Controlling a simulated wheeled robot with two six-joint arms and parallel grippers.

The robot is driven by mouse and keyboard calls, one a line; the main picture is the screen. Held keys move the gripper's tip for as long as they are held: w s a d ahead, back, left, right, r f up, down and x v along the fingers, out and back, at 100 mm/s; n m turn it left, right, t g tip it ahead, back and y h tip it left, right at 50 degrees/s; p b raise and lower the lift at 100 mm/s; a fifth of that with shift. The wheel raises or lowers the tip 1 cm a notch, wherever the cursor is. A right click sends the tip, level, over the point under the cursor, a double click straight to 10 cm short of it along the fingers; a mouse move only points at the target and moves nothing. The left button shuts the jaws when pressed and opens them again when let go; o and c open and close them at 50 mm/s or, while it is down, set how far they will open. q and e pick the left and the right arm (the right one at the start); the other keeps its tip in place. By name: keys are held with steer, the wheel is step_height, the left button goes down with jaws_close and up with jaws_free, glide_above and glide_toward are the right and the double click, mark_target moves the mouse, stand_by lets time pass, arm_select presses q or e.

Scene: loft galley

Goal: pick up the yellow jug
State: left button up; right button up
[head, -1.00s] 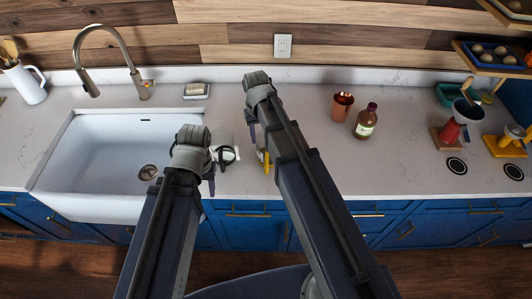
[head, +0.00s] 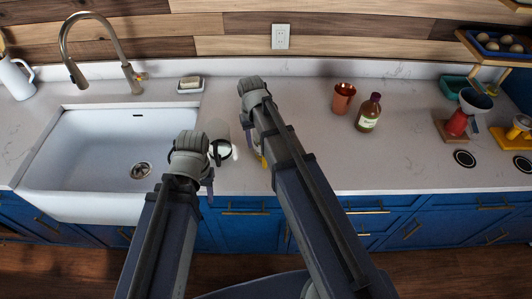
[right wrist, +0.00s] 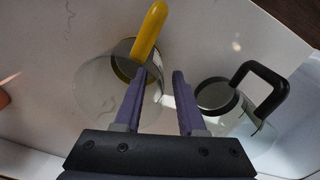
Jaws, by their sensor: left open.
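The yellow jug shows best in the right wrist view, as a clear vessel with a yellow handle (right wrist: 148,35). In the head view it is mostly hidden behind my right arm, with a bit of yellow (head: 264,161) showing. My right gripper (right wrist: 161,72) is open, its left fingertip close to the lower end of the yellow handle; I cannot tell if they touch. Its fingers hide part of the jug. My left gripper (head: 211,180) is open, in front of a black-handled clear jug (head: 221,151).
The black-handled jug, also in the right wrist view (right wrist: 260,85), stands beside the yellow one. A white sink (head: 100,150) is on the left. A copper cup (head: 343,98) and brown bottle (head: 369,113) stand to the right. The counter between bottle and hob is clear.

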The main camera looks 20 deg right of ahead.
steer(key=shift+f, duration=0.1)
jaws_close()
stand_by(1.4)
